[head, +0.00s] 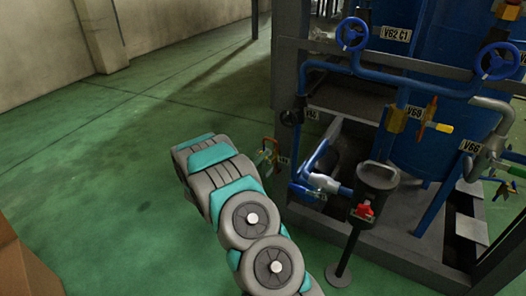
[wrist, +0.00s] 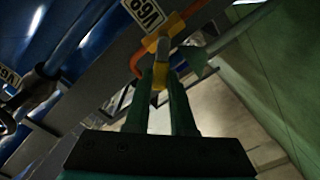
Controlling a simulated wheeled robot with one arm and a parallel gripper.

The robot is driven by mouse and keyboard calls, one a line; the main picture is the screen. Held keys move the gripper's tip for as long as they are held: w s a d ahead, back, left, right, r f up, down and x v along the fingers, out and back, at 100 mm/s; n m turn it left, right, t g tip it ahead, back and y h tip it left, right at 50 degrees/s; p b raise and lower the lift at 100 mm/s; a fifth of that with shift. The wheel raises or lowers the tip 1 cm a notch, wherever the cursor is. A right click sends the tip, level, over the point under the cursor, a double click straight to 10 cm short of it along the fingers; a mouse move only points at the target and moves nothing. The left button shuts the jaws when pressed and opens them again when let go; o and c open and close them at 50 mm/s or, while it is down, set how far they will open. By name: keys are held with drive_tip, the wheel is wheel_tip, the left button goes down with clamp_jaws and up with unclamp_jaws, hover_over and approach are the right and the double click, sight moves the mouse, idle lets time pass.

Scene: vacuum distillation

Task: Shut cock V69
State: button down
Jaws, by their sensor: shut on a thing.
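Cock V69 shows in the wrist view by its white label (wrist: 145,13), which reads V69. Its yellow body (wrist: 153,43) is just below the label, on an orange-red pipe. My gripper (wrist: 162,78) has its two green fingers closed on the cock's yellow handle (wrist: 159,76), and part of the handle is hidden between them. In the head view, a small orange and yellow fitting (head: 268,153) at the frame's left edge looks like this cock.
Right of my arm stand a black funnel-like stand (head: 376,185) with a red part and a blue pipe with a grey valve (head: 322,183). Blue handwheels (head: 352,34) and yellow cock V68 (head: 430,127) sit higher. Green floor (head: 110,160) is clear on the left.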

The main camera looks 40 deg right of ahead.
drive_tip(key=shift+w+a+f+n, duration=0.15)
drive_tip(key=shift+f+n, duration=0.35)
drive_tip(key=shift+n, duration=0.95)
drive_tip(key=shift+w+f+n, duration=0.3)
drive_tip(key=shift+f+n, duration=0.2)
drive_tip(key=shift+n, duration=1)
drive_tip(key=shift+w+a+f+n, duration=0.15)
drive_tip(key=shift+f+n, duration=0.35)
drive_tip(key=shift+n, duration=0.95)
drive_tip(key=shift+w, duration=0.1)
drive_tip(key=c, duration=0.8)
unclamp_jaws()
drive_tip(key=shift+f, duration=0.1)
drive_tip(key=shift+o, duration=0.2)
drive_tip(key=v, duration=0.7)
drive_tip(key=shift+s+a+b, duration=0.2)
drive_tip(key=shift+a+b, duration=0.1)
drive_tip(key=shift+b, duration=0.1)
